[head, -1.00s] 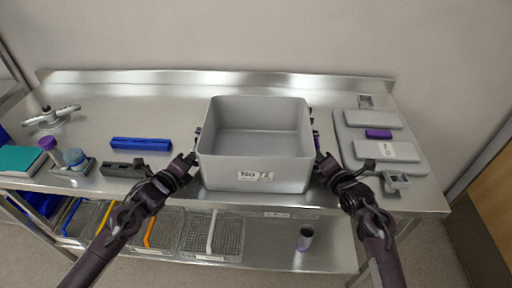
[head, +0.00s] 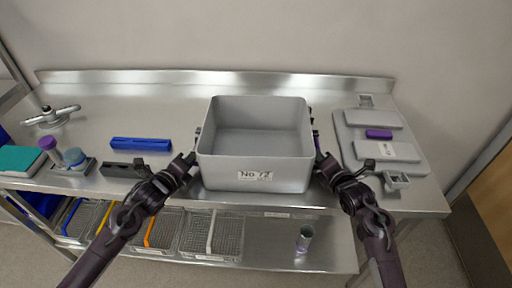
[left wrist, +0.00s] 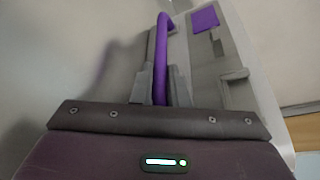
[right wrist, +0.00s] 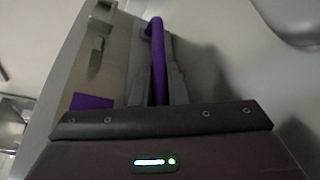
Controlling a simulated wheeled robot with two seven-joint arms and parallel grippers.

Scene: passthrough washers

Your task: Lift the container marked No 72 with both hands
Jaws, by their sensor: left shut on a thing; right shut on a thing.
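The container marked No 72 is a grey, empty, open-topped box (head: 255,174) in the middle of the steel table in the head view, with a white label on its front wall. My left gripper (head: 194,156) is at its left side. The left wrist view shows those fingers shut on a purple handle (left wrist: 161,60). My right gripper (head: 320,158) is at its right side. The right wrist view shows its fingers shut on the other purple handle (right wrist: 157,55). The box looks level. I cannot tell whether its base touches the table.
Left of the box on the table (head: 90,100) are a blue bar (head: 141,144), a dark bar (head: 127,170), and a holder with capped items (head: 74,158). Right is a grey tray (head: 350,135) with blocks. Wire baskets (head: 208,236) and a cup (head: 304,237) are on the lower shelf.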

